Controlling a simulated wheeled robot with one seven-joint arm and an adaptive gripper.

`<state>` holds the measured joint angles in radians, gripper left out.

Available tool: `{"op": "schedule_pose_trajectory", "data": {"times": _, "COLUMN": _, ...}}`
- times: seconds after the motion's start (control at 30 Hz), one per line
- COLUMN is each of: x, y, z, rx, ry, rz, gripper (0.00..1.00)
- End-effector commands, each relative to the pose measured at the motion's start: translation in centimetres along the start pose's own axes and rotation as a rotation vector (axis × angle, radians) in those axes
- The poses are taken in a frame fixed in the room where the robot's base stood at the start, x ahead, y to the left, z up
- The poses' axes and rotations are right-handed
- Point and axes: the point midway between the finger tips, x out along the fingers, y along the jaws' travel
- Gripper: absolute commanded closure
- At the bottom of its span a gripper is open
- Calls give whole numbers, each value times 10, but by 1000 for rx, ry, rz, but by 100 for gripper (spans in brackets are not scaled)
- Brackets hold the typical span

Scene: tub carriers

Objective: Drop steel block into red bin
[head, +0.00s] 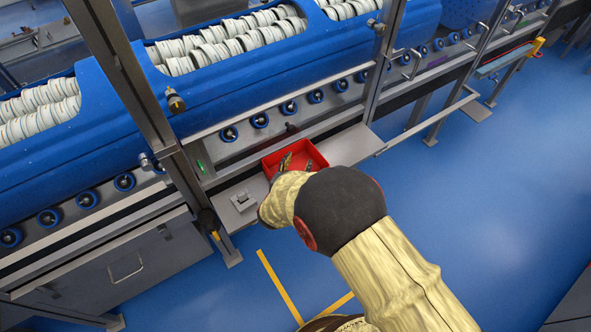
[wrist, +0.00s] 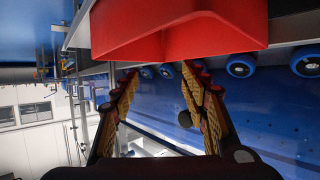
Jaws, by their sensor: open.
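The red bin (head: 318,153) sits on the grey shelf in front of the blue conveyor. In the wrist view, its red wall (wrist: 180,32) fills the top of the picture. A small grey block (head: 242,199), which looks like the steel block, rests on the shelf left of the bin. My gripper (head: 295,164) is over the bin area in the head view, partly hidden by my wrist. In the wrist view my gripper (wrist: 160,75) has its fingers spread apart with nothing between them. The bin's inside is mostly hidden, and the block does not show in the wrist view.
A metal upright post (head: 150,110) stands left of the block, and another (head: 385,60) right of the bin. Blue carriers with stacked white discs (head: 225,40) line the conveyor behind. The shelf right of the bin (head: 350,145) is bare. Blue floor lies open at right.

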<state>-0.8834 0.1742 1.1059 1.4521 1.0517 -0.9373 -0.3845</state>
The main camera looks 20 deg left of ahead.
Motion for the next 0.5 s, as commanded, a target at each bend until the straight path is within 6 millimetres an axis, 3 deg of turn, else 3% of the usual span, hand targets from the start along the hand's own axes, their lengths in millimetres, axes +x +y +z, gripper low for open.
{"op": "schedule_pose_trajectory", "data": {"times": 0.17, "x": -22, "y": -2, "z": -1, "rx": -1, "ry": 1, "rz": -3, "gripper": 55}}
{"op": "schedule_pose_trajectory", "data": {"times": 0.5, "x": -90, "y": -2, "z": -1, "rx": 0, "ry": 1, "rz": -4, "gripper": 55}}
